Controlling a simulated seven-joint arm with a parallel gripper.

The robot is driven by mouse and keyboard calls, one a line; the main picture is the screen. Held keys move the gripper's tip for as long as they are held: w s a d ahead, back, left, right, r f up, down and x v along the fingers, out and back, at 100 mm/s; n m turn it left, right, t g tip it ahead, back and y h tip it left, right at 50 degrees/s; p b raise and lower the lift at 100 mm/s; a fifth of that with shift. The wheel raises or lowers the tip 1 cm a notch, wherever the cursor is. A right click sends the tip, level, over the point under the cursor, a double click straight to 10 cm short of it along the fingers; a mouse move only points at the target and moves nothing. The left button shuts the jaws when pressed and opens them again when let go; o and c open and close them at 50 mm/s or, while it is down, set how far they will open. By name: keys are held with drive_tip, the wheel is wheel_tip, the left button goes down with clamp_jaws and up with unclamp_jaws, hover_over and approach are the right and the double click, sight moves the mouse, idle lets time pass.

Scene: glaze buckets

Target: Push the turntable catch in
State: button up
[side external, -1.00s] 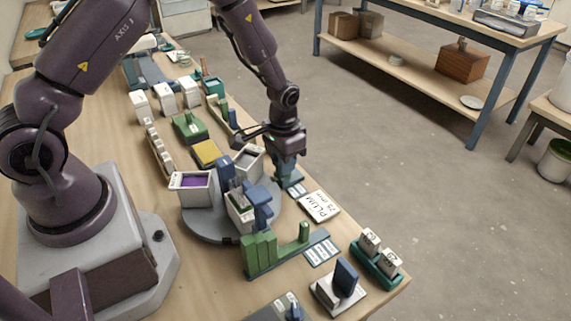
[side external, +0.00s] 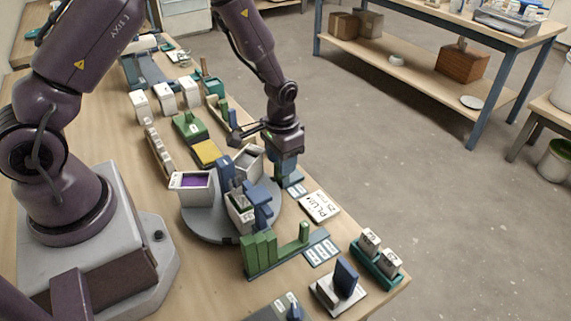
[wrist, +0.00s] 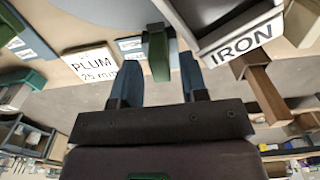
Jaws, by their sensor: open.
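The turntable (side external: 205,226) is a round grey disc on the bench with several buckets on it. Its pale grey edge shows at the top of the wrist view (wrist: 105,14). My gripper (side external: 286,172) is low at the turntable's far right edge, fingers pointing down. In the wrist view my gripper (wrist: 160,64) is open, with its two blue fingers apart. A green block (wrist: 158,58), which looks like the catch, appears between the fingers beside the disc's edge. I cannot tell whether a finger touches it. In the side view my gripper hides it.
A bucket labelled IRON (wrist: 222,32) stands close on the right in the wrist view. A white PLUM card (side external: 320,206) lies near the bench edge. A green slotted rack (side external: 262,255) stands in front of the turntable. Open floor lies beyond the bench.

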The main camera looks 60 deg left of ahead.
drive_tip(key=shift+r, duration=3.05)
drive_tip(key=s+d+r+t, duration=0.1)
drive_tip(key=s+r+t, duration=0.1)
drive_tip(key=s+r, duration=0.7)
drive_tip(key=s+d+r+t, duration=0.2)
drive_tip(key=s+r, duration=0.8)
drive_tip(key=r, duration=0.5)
drive_tip(key=shift+s+t, duration=0.15)
drive_tip(key=shift+t, duration=0.65)
drive_tip(key=shift+c, duration=0.4)
